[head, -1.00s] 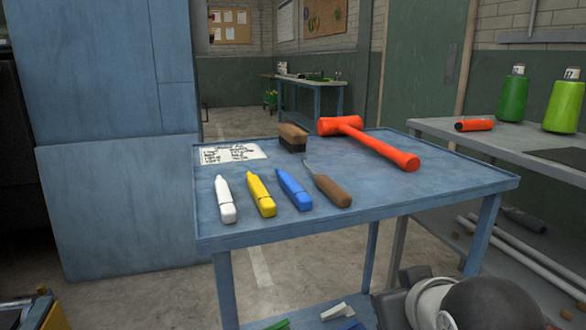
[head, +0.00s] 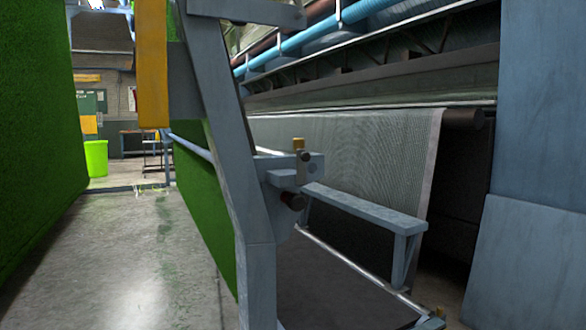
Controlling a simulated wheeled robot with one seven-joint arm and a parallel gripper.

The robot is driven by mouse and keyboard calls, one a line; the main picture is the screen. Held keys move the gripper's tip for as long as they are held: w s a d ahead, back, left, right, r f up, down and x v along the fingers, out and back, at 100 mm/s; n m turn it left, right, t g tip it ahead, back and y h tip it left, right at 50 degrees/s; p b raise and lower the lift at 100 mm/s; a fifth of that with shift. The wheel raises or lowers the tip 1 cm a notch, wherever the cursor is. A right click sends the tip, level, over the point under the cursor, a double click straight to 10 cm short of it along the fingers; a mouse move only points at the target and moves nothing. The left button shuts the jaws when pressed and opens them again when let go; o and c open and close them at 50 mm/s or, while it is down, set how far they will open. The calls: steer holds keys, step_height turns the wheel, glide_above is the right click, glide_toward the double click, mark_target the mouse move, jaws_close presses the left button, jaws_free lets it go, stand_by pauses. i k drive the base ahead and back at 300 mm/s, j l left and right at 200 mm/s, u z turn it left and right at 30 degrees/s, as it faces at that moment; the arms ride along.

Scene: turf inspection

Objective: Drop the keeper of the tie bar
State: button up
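A grey-blue bracket (head: 290,178) sticks out from the slanted machine post (head: 230,130) near the middle of the head view. My gripper is not in view.
Green turf (head: 35,140) hangs along the left, with more green turf (head: 203,190) behind the post. Grey backing cloth (head: 350,150) hangs at the right beside a blue panel (head: 535,150). Concrete floor (head: 130,250) is clear between, leading to a lime bin (head: 96,158).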

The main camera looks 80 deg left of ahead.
mark_target(302, 156)
steer(key=u, duration=2.65)
